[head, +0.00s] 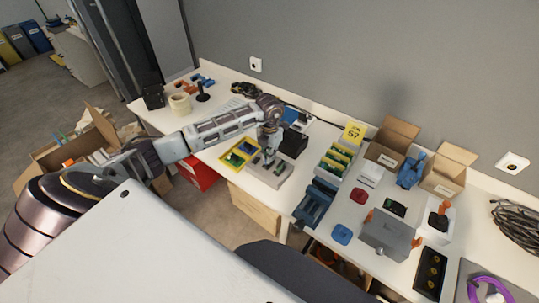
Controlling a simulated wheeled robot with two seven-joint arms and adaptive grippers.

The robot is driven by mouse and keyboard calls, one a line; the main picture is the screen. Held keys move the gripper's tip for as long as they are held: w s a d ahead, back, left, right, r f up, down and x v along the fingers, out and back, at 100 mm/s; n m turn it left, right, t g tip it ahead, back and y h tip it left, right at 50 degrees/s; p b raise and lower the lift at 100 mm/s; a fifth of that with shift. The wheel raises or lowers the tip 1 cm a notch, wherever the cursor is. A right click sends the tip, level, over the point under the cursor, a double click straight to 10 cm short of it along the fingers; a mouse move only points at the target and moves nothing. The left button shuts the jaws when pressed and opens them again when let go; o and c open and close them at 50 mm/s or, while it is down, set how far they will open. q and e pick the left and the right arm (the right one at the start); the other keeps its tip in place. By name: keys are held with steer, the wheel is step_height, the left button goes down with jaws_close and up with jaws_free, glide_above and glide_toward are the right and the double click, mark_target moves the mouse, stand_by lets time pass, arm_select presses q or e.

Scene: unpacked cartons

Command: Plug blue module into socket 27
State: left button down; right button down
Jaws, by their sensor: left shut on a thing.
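My left gripper (268,152) reaches in from the left and points down over a grey socket board (283,178) on the table. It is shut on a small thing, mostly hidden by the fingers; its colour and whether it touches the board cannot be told. A yellow-rimmed tray (224,160) with green and blue pieces lies just left of the board. Socket numbers are too small to read. My right gripper is out of view.
A black box (293,143) stands close behind the board. To the right are a rack of green-and-yellow cards (336,160), a blue bin (314,203), a grey box (388,235) and open cartons (392,139).

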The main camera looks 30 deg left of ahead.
arm_select(q)
steer(key=shift+f+b, duration=0.35)
steer(key=shift+f, duration=0.1)
stand_by(0.4)
stand_by(0.3)
steer(key=shift+f, duration=0.25)
stand_by(0.9)
steer(key=c, duration=1.5)
jaws_free()
step_height(320, 180, up, 12)
